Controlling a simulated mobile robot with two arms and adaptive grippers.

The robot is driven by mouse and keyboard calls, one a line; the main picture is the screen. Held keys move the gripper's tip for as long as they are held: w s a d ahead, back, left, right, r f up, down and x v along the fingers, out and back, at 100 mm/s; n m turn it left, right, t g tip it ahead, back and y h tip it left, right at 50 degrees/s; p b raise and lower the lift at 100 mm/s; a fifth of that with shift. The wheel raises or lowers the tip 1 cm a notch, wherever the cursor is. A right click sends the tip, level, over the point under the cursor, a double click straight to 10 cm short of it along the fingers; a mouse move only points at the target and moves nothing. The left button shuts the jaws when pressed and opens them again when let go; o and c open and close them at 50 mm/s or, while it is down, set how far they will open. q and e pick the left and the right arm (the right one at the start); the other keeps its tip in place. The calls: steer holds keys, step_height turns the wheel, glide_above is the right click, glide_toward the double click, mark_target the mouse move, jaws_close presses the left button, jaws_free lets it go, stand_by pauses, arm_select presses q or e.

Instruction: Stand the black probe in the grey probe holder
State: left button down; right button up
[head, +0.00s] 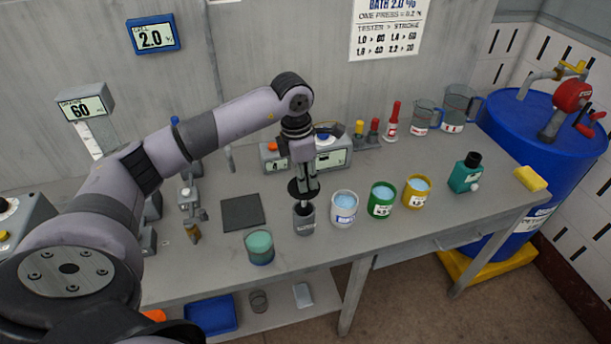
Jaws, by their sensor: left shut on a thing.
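My left gripper (305,178) points down over the front of the bench and is shut on the black probe (302,191). The probe shows as a dark, wide piece at the fingertips with a thin part below it. The grey probe holder (304,224) is a small grey cup with a label, standing on the bench directly below the gripper. The probe's lower part reaches the holder's dark mouth; I cannot tell how deep it goes or whether it touches the bottom. My right gripper is not in view.
Right of the holder stand white (343,212), green (380,204) and yellow (416,195) cups of liquid. A teal beaker (259,250) is front left, beside a dark flat pad (242,213). A meter box (333,155) stands behind. A green bottle (465,176) is further right.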

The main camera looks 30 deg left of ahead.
mark_target(306, 193)
arm_select(q)
steer(key=shift+f+b, duration=2.25)
steer(key=shift+f, duration=0.55)
steer(key=shift+f+b, duration=0.9)
steer(key=shift+f+b, duration=0.1)
steer(key=shift+b, duration=0.25)
steer(key=c, duration=1.4)
jaws_free()
